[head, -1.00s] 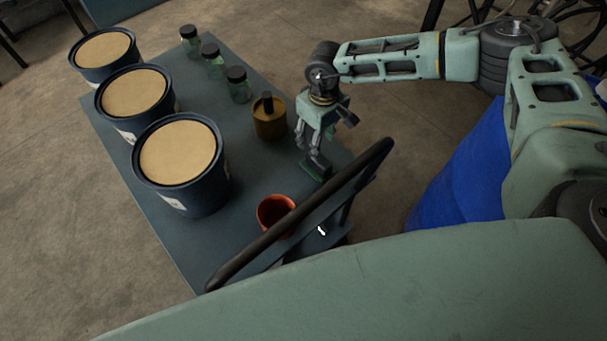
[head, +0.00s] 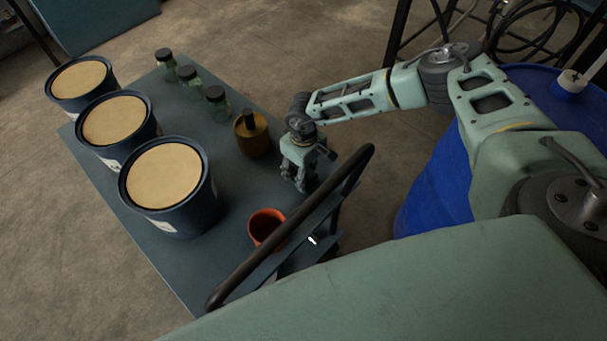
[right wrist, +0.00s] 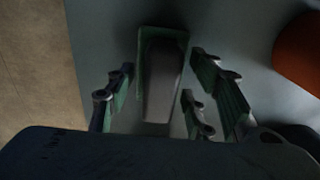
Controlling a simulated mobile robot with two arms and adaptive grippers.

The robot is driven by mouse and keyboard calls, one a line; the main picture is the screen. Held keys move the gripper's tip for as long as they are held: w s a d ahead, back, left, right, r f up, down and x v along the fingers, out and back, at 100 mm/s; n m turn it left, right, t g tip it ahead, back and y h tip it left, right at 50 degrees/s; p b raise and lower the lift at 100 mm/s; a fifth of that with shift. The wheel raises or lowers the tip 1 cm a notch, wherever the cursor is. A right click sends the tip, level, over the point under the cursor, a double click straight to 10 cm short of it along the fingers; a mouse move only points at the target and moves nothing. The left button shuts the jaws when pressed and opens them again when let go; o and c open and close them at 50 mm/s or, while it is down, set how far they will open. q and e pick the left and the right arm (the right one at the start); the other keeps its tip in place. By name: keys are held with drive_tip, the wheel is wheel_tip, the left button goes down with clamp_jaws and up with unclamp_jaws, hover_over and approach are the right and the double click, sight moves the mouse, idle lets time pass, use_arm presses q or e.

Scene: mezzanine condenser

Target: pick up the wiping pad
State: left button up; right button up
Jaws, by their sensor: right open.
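The wiping pad (right wrist: 162,75) is a green pad with a dark grey block on top, lying on the blue-grey cart top. In the right wrist view it sits between the fingers of my right gripper (right wrist: 160,98), with a visible gap on both sides. In the head view my right gripper (head: 300,182) points down at the cart top, behind the push handle, and hides the pad. The right gripper is open and empty. My left gripper is not in view.
The cart (head: 190,270) holds three dark blue buckets (head: 168,215), three small jars (head: 218,104), an amber bottle (head: 252,140) and an orange pot (head: 266,228). A black push handle (head: 290,235) rises at its near edge. A blue drum (head: 430,185) stands to the right.

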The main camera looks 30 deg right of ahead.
clamp_jaws()
idle(0.4)
drive_tip(key=shift+r, duration=0.15)
wheel_tip(320, 180, up, 10)
drive_tip(key=shift+f+b, duration=0.1)
drive_tip(key=shift+b, duration=0.3)
